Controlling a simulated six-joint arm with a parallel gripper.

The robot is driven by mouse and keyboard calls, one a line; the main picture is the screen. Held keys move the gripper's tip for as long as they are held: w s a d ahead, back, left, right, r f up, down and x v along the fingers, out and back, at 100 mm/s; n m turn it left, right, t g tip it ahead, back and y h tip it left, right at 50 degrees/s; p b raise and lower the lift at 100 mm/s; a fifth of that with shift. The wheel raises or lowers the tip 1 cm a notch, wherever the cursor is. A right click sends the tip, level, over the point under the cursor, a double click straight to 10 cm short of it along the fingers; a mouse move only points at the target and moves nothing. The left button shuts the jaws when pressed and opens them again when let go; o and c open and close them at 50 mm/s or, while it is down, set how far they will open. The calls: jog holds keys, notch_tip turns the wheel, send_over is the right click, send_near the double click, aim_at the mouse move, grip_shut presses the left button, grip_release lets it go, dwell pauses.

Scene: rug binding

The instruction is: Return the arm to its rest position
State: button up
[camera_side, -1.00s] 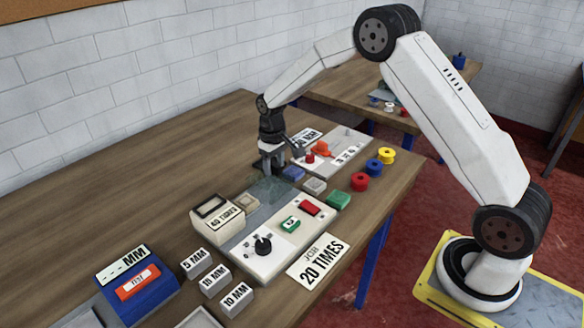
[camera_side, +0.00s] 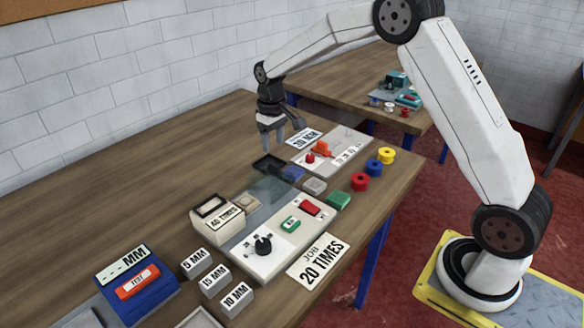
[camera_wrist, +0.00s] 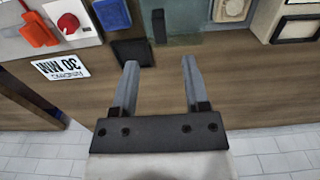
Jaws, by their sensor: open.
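My gripper (camera_side: 282,136) hangs in the air above the wooden work table (camera_side: 120,205), near the table's back part. In the wrist view its two grey fingers (camera_wrist: 160,64) stand wide apart with nothing between them. A flat black square (camera_side: 268,163) lies on the table below and in front of the gripper; it also shows in the wrist view (camera_wrist: 132,52). My arm is raised and reaches over the table from the right.
Near the gripper are a blue block (camera_side: 292,173), the panel with a red knob and orange lever (camera_side: 345,146), and a 30 MM card (camera_side: 304,138). Coloured spools (camera_side: 387,156) line the right edge. A 40 TIMES counter (camera_side: 218,220) stands forward.

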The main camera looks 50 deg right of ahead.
jog(key=s+a+t, duration=0.1)
jog(key=s+a, duration=0.2)
jog(key=s, duration=0.9)
jog(key=s+a+f+t, duration=0.1)
jog(key=s+a, duration=0.2)
jog(key=s, duration=0.9)
jog(key=shift+a+f+t, duration=0.15)
jog(key=shift+a+t, duration=0.05)
jog(key=shift+t, duration=0.1)
